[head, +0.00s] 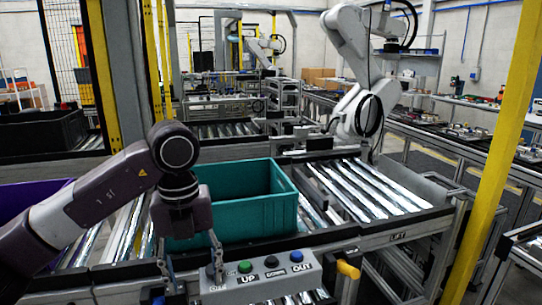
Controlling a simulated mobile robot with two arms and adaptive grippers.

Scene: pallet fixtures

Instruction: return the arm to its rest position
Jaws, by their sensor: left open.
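My left arm comes in from the left and bends downward at a dark round wrist joint. My right gripper is not in view.
The panel carries a green button (245,267) and blue button (297,256). A yellow handle (348,270) sticks out right of it. A purple crate (28,200) is partly behind my arm. A yellow post (508,150) stands right. A white robot arm (350,60) stands behind the roller conveyor (370,188).

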